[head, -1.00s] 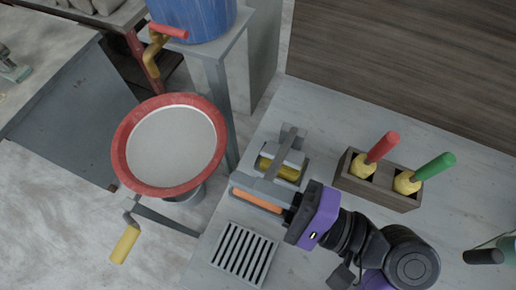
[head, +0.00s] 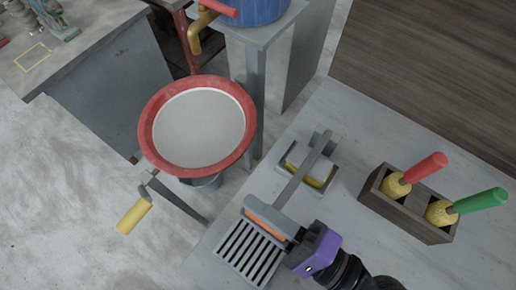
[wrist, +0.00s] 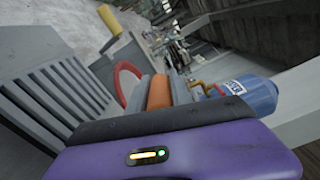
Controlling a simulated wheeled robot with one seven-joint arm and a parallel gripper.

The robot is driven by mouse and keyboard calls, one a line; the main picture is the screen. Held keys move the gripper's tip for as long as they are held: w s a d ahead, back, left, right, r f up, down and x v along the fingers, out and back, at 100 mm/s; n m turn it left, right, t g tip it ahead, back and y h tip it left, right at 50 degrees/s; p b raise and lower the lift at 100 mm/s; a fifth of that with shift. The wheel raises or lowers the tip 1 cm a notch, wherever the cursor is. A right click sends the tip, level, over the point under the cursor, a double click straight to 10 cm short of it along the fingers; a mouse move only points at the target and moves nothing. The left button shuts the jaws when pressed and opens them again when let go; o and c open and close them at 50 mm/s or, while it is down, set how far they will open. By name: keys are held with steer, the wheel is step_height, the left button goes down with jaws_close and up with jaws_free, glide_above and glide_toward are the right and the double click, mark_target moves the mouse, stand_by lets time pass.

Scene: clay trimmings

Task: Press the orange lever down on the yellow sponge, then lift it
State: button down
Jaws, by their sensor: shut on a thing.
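The orange lever handle (head: 264,226) is at the near end of a long grey bar (head: 303,172), low beside the slotted grate. My gripper (head: 270,222) is shut on the handle, its grey fingers on both sides. The wrist view shows the orange handle (wrist: 159,92) between the fingers. The yellow sponge (head: 319,183) lies in the press under a grey plate; only its edge shows, the rest is hidden. The plate appears to rest on the sponge.
The slotted grate (head: 247,252) is just left of my gripper. A wooden holder (head: 402,214) with red and green handled tools stands to the right. A red-rimmed basin (head: 154,112) is beyond the table's left edge, with a yellow-handled crank (head: 134,216) near it.

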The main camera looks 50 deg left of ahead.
steer(key=c, duration=1.2)
jaws_free()
steer(key=shift+o, duration=0.2)
steer(key=shift+d, duration=0.1)
steer(key=p+v, duration=0.2)
steer(key=v, duration=0.5)
steer(key=shift+d, duration=0.3)
steer(key=shift+w, duration=0.1)
